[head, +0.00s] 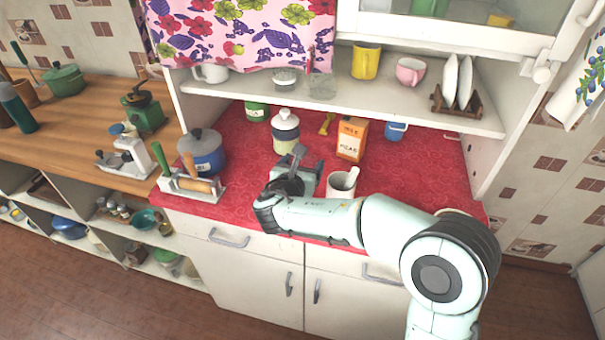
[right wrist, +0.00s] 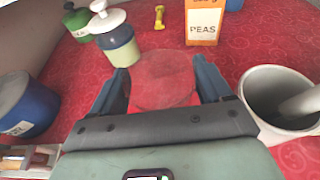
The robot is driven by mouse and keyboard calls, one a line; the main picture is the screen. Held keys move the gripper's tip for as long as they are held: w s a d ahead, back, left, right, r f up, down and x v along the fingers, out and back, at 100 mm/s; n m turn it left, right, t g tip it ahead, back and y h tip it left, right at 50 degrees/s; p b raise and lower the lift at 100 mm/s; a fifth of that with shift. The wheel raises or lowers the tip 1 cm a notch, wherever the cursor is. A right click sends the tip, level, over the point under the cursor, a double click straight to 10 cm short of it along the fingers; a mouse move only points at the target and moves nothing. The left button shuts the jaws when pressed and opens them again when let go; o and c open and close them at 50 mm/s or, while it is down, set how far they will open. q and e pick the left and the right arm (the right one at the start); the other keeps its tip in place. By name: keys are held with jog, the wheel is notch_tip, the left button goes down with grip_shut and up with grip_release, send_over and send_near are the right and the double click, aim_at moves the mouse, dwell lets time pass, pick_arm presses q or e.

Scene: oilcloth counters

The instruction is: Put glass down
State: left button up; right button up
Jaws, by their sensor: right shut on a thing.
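My right gripper (head: 308,163) is over the red oilcloth counter (head: 245,195), left of the white mug. In the right wrist view the fingers of my right gripper (right wrist: 164,82) are on both sides of a clear glass (right wrist: 163,75), shut on it. The red cloth shows through the glass. I cannot tell whether its base touches the counter. In the head view the glass is hard to make out at the gripper. My left gripper is not in view.
A white mug (head: 341,184) with something standing in it is close on the right. An orange peas box (head: 351,139) and a lidded jar (head: 286,132) stand behind. A blue pot (head: 203,155) is on the left. The shelf (head: 300,90) overhangs the counter's back.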

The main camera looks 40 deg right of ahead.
jog(key=shift+f, duration=1.15)
jog(key=shift+f, duration=0.1)
jog(key=shift+f+b, duration=0.15)
jog(key=shift+b, duration=0.15)
jog(key=o, duration=1.2)
jog(key=shift+o, duration=0.2)
